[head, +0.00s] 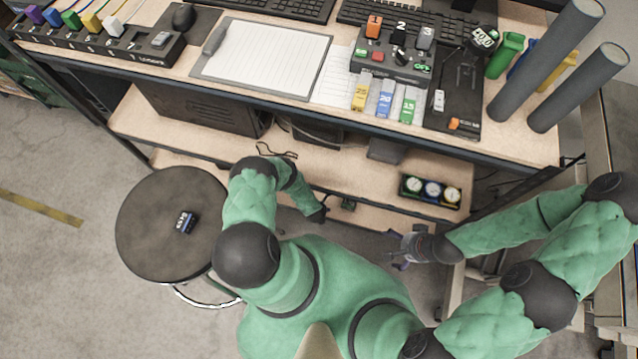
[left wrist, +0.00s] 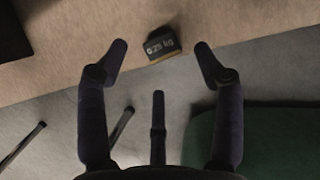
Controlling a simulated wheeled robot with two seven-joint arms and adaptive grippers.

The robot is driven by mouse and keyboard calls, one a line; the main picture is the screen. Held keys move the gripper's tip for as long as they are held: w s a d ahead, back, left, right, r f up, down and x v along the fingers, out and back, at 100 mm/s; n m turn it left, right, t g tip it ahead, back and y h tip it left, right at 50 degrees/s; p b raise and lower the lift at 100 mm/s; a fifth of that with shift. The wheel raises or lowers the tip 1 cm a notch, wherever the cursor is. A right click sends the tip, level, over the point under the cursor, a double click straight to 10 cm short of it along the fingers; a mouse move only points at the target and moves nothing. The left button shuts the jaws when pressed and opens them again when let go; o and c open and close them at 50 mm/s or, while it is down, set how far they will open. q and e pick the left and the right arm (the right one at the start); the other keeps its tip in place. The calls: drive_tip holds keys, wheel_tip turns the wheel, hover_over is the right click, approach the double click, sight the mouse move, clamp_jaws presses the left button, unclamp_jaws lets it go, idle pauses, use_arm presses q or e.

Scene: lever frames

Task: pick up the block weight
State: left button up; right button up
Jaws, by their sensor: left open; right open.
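The block weight (left wrist: 162,44) is a small dark block with a pale 0.25 kg label. In the left wrist view it sits near the front edge of the wooden lower shelf (left wrist: 75,80). My left gripper (left wrist: 161,48) is open, its two fingers pointing toward the block with one on either side in the picture. Neither finger visibly touches it. In the head view my left arm reaches down to the lower shelf, and its gripper (head: 328,212) is small and dark there. My right gripper (head: 402,251) is open and empty, in front of the shelf to the right.
A round dark stool (head: 150,230) at left carries a small blue labelled item (head: 186,222). A tray of round gauges (head: 432,190) stands on the lower shelf at right. The upper desk holds a clipboard (head: 262,58), a switch box (head: 395,62) and grey cylinders (head: 545,60).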

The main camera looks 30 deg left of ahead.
use_arm(q)
drive_tip(key=b+x, duration=0.3)
drive_tip(key=x, duration=0.1)
drive_tip(key=shift+f, duration=0.45)
drive_tip(key=shift+r, duration=0.1)
drive_tip(key=shift+c, duration=0.3)
clamp_jaws()
